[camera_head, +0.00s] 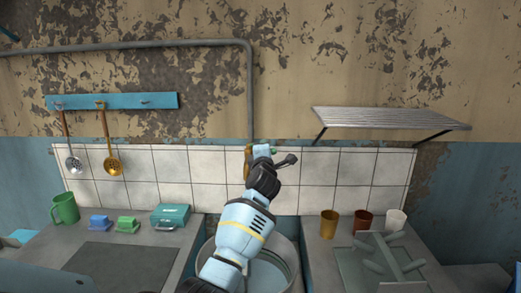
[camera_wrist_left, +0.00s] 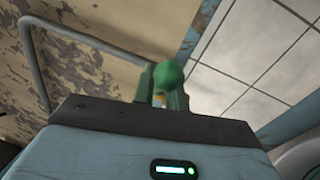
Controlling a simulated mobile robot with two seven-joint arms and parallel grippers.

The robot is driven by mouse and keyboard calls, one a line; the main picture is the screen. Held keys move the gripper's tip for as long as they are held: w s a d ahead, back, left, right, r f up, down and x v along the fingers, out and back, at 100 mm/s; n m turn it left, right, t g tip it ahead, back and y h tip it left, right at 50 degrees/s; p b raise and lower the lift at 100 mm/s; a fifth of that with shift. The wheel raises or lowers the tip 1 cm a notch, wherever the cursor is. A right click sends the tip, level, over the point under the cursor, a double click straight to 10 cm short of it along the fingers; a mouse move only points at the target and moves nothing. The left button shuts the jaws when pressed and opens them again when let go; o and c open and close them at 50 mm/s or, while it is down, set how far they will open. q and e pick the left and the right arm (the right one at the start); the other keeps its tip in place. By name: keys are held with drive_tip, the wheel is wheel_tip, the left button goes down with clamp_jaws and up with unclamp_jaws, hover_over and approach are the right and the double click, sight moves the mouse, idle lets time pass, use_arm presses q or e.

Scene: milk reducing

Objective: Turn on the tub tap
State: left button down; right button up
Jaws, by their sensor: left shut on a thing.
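My left arm reaches up over the tub (camera_head: 291,255) to the tap area on the tiled wall. My left gripper (camera_head: 262,152) is at the wall, at the foot of the pipe. In the left wrist view, a round green knob (camera_wrist_left: 168,74), apparently the tap handle, sits at the fingertips of my left gripper (camera_wrist_left: 161,88), which is shut on it. A brass-coloured part (camera_head: 248,162), apparently of the tap, shows beside the gripper in the head view. My arm hides most of the tap and part of the tub. My right gripper is not in view.
A grey pipe (camera_head: 250,95) runs down the wall. A teal box (camera_head: 170,217), butter-dish-like blue and green items and a green mug (camera_head: 65,208) stand on the left counter. Several cups and a rack (camera_head: 348,268) stand on the right counter. A metal shelf (camera_head: 390,118) juts out above.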

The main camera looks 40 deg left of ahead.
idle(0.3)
use_arm(q)
drive_tip(key=c, duration=1.4)
unclamp_jaws()
drive_tip(key=shift+c, duration=0.2)
